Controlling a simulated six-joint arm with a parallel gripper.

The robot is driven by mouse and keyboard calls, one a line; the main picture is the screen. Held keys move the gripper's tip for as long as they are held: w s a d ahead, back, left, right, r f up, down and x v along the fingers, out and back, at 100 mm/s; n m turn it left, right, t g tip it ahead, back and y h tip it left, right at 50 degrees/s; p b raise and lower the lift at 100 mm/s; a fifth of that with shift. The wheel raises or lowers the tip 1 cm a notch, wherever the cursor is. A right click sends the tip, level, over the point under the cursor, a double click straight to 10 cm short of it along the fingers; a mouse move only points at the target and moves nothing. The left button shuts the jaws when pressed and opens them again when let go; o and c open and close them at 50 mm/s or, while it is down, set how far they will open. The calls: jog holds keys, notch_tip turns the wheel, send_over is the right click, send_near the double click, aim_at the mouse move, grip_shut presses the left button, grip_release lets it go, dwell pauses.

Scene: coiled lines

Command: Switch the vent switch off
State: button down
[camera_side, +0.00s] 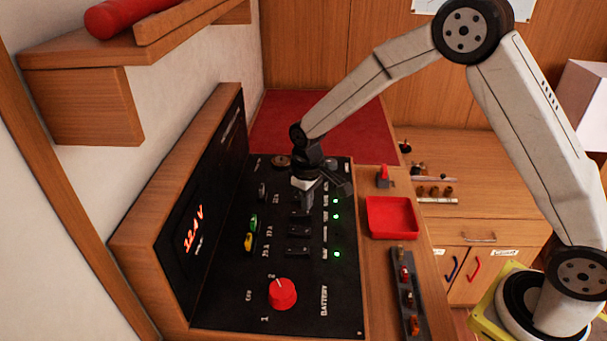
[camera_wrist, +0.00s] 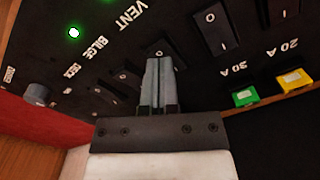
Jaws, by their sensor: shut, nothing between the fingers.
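The vent switch (camera_wrist: 160,49) appears to be the black rocker in line with the VENT label (camera_wrist: 125,15) in the wrist view. Its O end shows, and my fingers hide the rest. My gripper (camera_wrist: 160,68) is shut and empty, with its fingertips over this rocker. I cannot tell whether they touch it or which way it is tipped. In the side view my gripper (camera_side: 308,198) points down at the far part of the black switch panel (camera_side: 300,305). A lit green lamp (camera_side: 335,216) is near its switch row.
A neighbouring rocker (camera_wrist: 212,30) lies close by on the right in the wrist view. Green (camera_wrist: 245,96) and yellow (camera_wrist: 294,81) breakers sit beyond. A red knob (camera_side: 282,294) stands at the panel's near end. An upright display panel (camera_side: 195,215) borders the left, and a red tray (camera_side: 392,217) the right.

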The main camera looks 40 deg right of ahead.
aim_at(313, 217)
jog(key=shift+f, duration=0.65)
dwell(0.6)
jog(key=shift+r, duration=3.55)
jog(key=shift+s, duration=0.1)
jog(key=s+d+m+t, duration=0.1)
jog(key=s+d, duration=0.1)
jog(key=s, duration=0.7)
jog(key=s+d+m+t, duration=0.1)
jog(key=s+d+m, duration=0.1)
jog(key=s, duration=0.7)
jog(key=shift+s+d+t, duration=0.2)
jog(key=shift+d+t, duration=0.1)
jog(key=shift+d, duration=0.55)
